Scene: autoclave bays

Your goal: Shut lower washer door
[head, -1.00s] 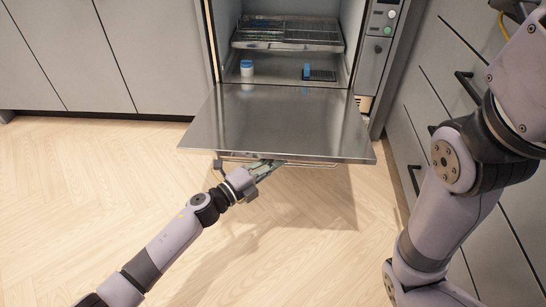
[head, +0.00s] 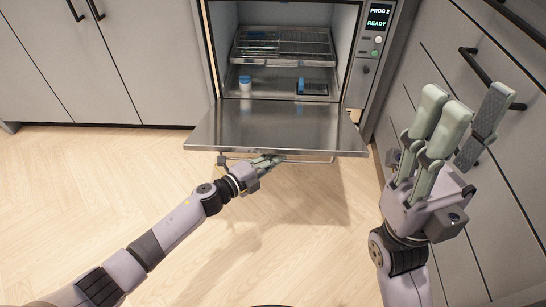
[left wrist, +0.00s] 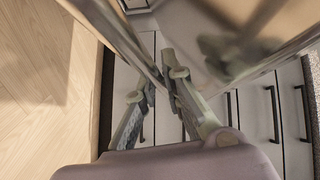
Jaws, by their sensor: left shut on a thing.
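The washer door (head: 277,126) hangs open, folded down and out from the lower front of the lit chamber, its steel inner face up. A thin bar handle (head: 318,162) runs below its front edge. My left gripper (head: 272,160) reaches under that edge and is shut on the handle; the door partly hides its fingertips. In the left wrist view, its fingers (left wrist: 160,88) stand close against the door's underside, and the grip itself is hard to make out. My right gripper (head: 472,100) is raised, open and empty, right of the door.
Inside the chamber are a wire rack (head: 283,46), a blue-capped jar (head: 245,83) and a small blue-and-dark item (head: 312,87). A control panel (head: 378,20) reads "PROG 2 READY". Grey drawers (head: 430,60) line the right side, near my right gripper. The wooden floor (head: 90,190) is clear.

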